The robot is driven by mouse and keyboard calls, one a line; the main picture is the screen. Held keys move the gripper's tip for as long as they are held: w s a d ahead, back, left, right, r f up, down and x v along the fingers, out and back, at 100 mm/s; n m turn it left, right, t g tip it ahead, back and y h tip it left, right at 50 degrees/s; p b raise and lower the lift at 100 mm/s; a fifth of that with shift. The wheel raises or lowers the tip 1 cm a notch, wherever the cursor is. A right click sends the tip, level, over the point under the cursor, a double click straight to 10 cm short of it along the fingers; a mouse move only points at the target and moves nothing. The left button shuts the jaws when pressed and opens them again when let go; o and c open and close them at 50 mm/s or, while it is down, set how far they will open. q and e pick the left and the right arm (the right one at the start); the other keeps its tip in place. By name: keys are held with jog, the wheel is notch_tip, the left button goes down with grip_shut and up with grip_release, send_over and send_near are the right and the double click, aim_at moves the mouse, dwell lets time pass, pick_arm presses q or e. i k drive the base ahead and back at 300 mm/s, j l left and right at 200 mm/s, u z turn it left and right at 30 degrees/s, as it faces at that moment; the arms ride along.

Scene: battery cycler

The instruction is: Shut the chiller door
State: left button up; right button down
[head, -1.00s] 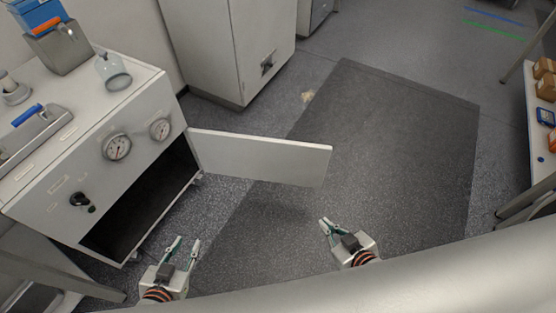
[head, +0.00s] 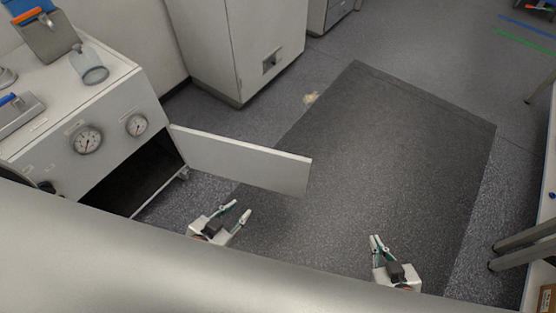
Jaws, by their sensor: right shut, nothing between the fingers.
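The chiller (head: 62,165) is a white cabinet with two round gauges at the left, its dark inside showing. Its white door (head: 240,162) is hinged at the cabinet's right front edge and stands wide open, reaching out to the right over the floor. My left gripper (head: 243,207) is open and empty, in front of the door's lower edge in the picture. I cannot tell whether it touches the door. My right gripper (head: 376,237) is shut and empty, to the right of the door's free end and clear of it.
A tall white cabinet (head: 215,50) stands behind. A table with grey legs (head: 520,240) is at the right edge. The dark floor mat (head: 400,150) is clear.

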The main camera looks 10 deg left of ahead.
aim_at(286, 173)
jog(key=i+l+z, duration=0.8)
jog(key=i+u, duration=0.2)
jog(key=i, duration=0.2)
jog(key=i+l+u, duration=0.25)
jog(key=i, duration=0.15)
jog(key=i+l+u, duration=0.2)
jog(key=i, duration=0.2)
jog(key=i+u, duration=0.2)
jog(key=u, duration=0.3)
jog(key=i+l+u, duration=0.1)
jog(key=u, duration=0.35)
jog(key=i+l+u, duration=0.15)
jog(key=u, duration=0.35)
jog(key=i+l+u, duration=0.1)
jog(key=u, duration=0.4)
jog(key=i+l+u, duration=0.15)
jog(key=u, duration=0.3)
jog(key=i+l+u, duration=0.1)
jog(key=u, duration=0.4)
jog(key=i+l+u, duration=0.15)
jog(key=l+u, duration=0.2)
jog(key=u, duration=0.15)
jog(key=l+u, duration=0.45)
jog(key=k+z, duration=0.15)
jog(key=z, duration=0.55)
